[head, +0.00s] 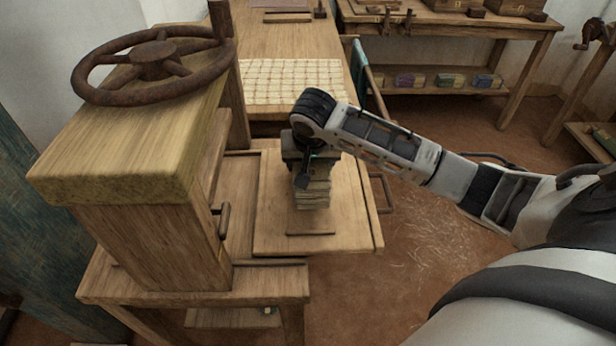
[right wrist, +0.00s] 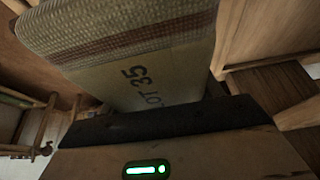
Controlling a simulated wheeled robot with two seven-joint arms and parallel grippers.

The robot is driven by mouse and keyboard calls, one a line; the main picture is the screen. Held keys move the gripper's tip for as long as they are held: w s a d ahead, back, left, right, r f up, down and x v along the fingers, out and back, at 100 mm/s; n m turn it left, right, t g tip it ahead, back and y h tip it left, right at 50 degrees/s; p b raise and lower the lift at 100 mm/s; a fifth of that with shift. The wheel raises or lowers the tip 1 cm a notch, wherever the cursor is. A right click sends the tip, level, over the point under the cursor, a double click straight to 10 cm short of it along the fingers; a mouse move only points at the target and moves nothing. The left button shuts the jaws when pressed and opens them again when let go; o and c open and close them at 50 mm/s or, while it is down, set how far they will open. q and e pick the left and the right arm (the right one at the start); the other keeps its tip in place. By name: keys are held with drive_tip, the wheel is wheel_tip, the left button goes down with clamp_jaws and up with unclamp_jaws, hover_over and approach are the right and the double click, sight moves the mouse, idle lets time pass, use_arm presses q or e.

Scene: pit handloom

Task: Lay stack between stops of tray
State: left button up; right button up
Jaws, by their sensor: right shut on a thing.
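The stack (head: 314,196) is a pale block of layered, folded-looking material. My right gripper (head: 306,165) is shut on it from above and holds it over the wooden tray (head: 350,228). I cannot tell whether the stack's underside touches the tray. A thin dark bar, one stop (head: 311,233), lies on the tray just in front of the stack. Any stop behind is hidden by the gripper and arm. In the right wrist view the stack (right wrist: 130,35) fills the upper middle, with a woven band and print reading "LOT 35". My left gripper is not in view.
A wooden press with a rusty handwheel (head: 155,60) stands left of the tray. A gridded pale cloth (head: 292,82) lies on the table behind. A metal handle (head: 382,192) is at the tray's right side. A shelf with coloured bundles (head: 445,80) is at the back right.

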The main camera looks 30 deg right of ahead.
drive_tip(key=shift+a+f, duration=0.25)
drive_tip(key=shift+f, duration=0.05)
wheel_tip(320, 180, down, 3)
drive_tip(key=shift+s+a+f, duration=0.15)
drive_tip(key=shift+f, duration=0.1)
drive_tip(key=o, duration=1.1)
drive_tip(key=shift+c, duration=0.2)
